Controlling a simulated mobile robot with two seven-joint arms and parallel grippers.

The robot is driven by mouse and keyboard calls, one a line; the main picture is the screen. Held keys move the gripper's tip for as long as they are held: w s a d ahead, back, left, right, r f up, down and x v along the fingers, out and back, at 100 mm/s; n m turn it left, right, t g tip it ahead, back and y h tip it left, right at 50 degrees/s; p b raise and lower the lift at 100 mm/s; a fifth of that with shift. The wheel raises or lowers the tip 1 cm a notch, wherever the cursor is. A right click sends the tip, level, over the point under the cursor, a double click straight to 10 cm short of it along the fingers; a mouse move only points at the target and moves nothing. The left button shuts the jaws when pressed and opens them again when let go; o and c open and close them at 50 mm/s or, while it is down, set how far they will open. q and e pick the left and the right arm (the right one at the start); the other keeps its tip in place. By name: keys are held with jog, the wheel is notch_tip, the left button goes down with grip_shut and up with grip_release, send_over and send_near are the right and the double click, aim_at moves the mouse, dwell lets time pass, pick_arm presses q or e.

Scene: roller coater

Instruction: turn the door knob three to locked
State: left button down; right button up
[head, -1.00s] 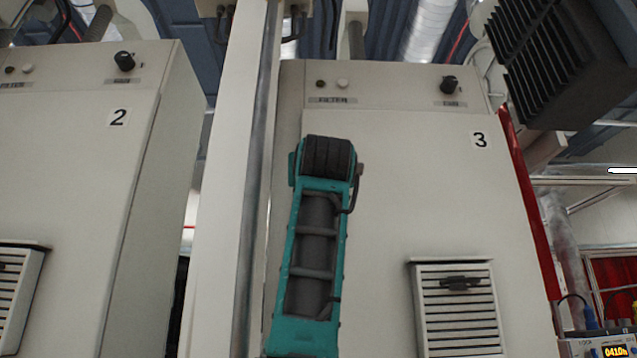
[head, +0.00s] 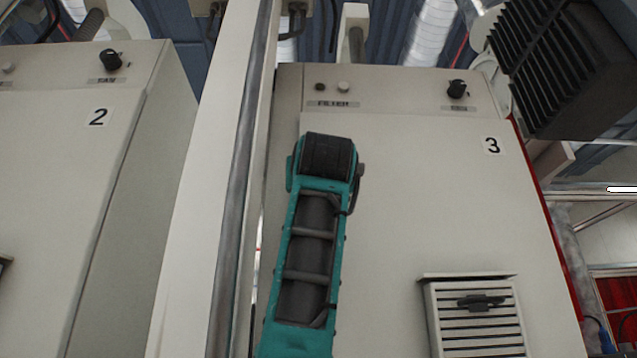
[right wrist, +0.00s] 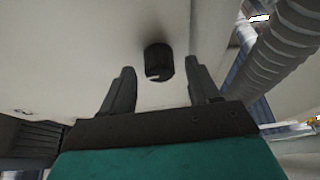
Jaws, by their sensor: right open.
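Cabinet 3 (head: 400,200) stands in the middle right of the head view, with the number 3 (head: 493,145) on its sloping front. A black round knob (head: 457,89) sits at the right end of its top panel, above a small label I cannot read clearly. In the right wrist view a black knob (right wrist: 158,62) with a white mark at its lower edge stands on a pale panel. My right gripper (right wrist: 160,70) is open, its two dark fingers on either side of that knob in the picture; I see no contact. My left gripper is not in view.
Cabinet 2 (head: 60,190) stands on the left with its own black knob (head: 111,60). A pale upright post (head: 205,180) stands between the cabinets. A dark finned block (head: 560,60) hangs at upper right. A ribbed grey hose (right wrist: 285,50) runs beside my right gripper.

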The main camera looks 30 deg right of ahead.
jog(key=c, duration=1)
jog(key=shift+c, duration=0.2)
jog(key=shift+n, duration=0.3)
jog(key=n+y, duration=0.3)
jog(key=n, duration=0.4)
jog(key=n+g+y, duration=0.1)
jog(key=n+y, duration=0.2)
jog(key=n, duration=0.4)
jog(key=d+r+n+y, duration=0.1)
jog(key=n+y, duration=0.1)
jog(key=n, duration=0.5)
jog(key=shift+s+n+g+y, duration=0.3)
jog(key=shift+y, duration=0.1)
jog(key=shift+a, duration=0.1)
